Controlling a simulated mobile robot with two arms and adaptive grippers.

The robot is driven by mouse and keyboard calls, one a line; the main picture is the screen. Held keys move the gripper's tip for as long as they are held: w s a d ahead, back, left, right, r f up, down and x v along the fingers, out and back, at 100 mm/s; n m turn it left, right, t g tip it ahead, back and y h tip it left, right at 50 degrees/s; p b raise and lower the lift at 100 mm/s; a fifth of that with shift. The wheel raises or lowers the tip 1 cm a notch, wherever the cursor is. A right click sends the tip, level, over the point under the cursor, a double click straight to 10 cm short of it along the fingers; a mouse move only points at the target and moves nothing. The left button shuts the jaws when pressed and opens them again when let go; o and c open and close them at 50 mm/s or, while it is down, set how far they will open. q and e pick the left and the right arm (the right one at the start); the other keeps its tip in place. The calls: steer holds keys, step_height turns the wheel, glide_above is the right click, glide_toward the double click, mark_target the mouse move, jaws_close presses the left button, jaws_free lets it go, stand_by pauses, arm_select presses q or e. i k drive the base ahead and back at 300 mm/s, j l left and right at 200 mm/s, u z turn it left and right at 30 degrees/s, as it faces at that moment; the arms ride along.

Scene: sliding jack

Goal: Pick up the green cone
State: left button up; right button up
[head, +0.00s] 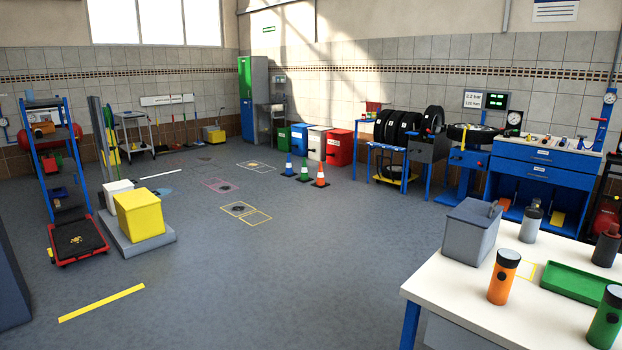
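The green cone (304,173) stands upright on the grey floor in the middle distance, on a dark base with a pale band around it. It is between a blue cone (289,167) on its left and an orange cone (320,174) on its right. The three cones stand close together in a row. Neither of my grippers shows in the head view.
Behind the cones are green, blue, white and red bins (340,147). A white table (470,300) with bottles, a grey box and a green tray (574,281) is at front right. A yellow box (140,215) stands at left. The central floor is open.

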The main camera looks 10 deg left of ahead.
mark_target(305, 178)
steer(key=i+j+u, duration=0.25)
steer(key=i, duration=0.3)
steer(key=i+u, duration=0.25)
steer(key=i, duration=0.25)
steer(key=i+u, duration=0.1)
steer(key=i, duration=8.35)
